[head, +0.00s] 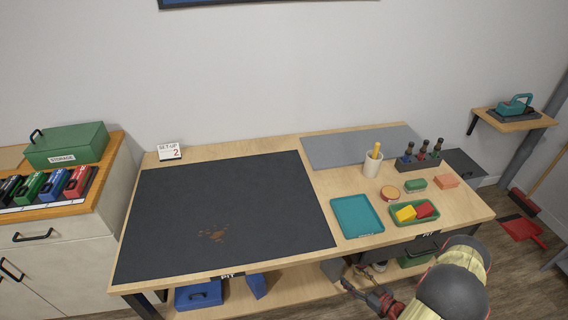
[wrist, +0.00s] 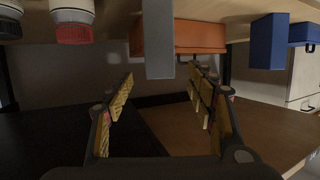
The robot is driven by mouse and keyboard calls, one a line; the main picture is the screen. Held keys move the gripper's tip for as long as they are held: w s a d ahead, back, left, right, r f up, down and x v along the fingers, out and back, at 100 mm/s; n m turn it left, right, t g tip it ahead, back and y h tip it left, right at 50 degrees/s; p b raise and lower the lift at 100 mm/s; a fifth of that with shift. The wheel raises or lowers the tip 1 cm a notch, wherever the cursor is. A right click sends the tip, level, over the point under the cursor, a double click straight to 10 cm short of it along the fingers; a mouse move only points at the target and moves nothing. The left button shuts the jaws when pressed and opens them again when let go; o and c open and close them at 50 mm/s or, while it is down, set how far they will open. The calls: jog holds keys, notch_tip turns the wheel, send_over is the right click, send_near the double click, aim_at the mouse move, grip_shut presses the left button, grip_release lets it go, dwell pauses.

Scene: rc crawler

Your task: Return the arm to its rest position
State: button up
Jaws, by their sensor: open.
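My gripper (head: 358,284) is low in front of the bench's front edge, at the lower right of the head view, with my arm reaching in from the bottom right. In the wrist view my gripper (wrist: 160,95) shows two separated fingers with yellowish pads and nothing between them. The wrist picture looks upside down, with a shelf along its top. An orange box (wrist: 199,37), a grey block (wrist: 158,40) and a blue box (wrist: 268,41) show there beyond the fingers. I cannot tell their exact distance from the fingertips.
The workbench holds a black mat (head: 180,205), a teal tray (head: 356,216), a green tray (head: 409,224) with yellow and red blocks, and a cup (head: 372,165). A blue case (head: 199,295) is on the lower shelf. A cabinet (head: 60,250) stands left; a red dustpan (head: 522,230) lies right.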

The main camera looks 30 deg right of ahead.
jog(key=s+d+f+m+g+h, duration=0.2)
jog(key=s+d+f+m+g, duration=0.15)
jog(key=s+f+g, duration=0.6)
jog(key=s+d+r+m+g+h, duration=0.1)
jog(key=s+d+r+g, duration=0.15)
jog(key=r, duration=0.55)
jog(key=s+d+r+m+g, duration=0.1)
jog(key=s+r+m+g, duration=0.2)
jog(key=r, duration=0.6)
jog(key=w+a+r+p, duration=0.1)
jog(key=a+r, duration=0.3)
jog(key=r, duration=0.4)
jog(key=w+a+r+g, duration=0.15)
jog(key=a+r, duration=0.25)
jog(key=r, duration=0.5)
jog(key=w+a+r+p, duration=0.15)
jog(key=a+r, duration=0.25)
jog(key=r, duration=0.4)
jog(key=a+r+n+t, duration=0.5)
jog(key=a+r+t, duration=0.2)
jog(key=a+r, duration=2.1)
jog(key=shift+w+n+t+y+p, duration=0.35)
jog(key=shift+w+y+p, duration=0.05)
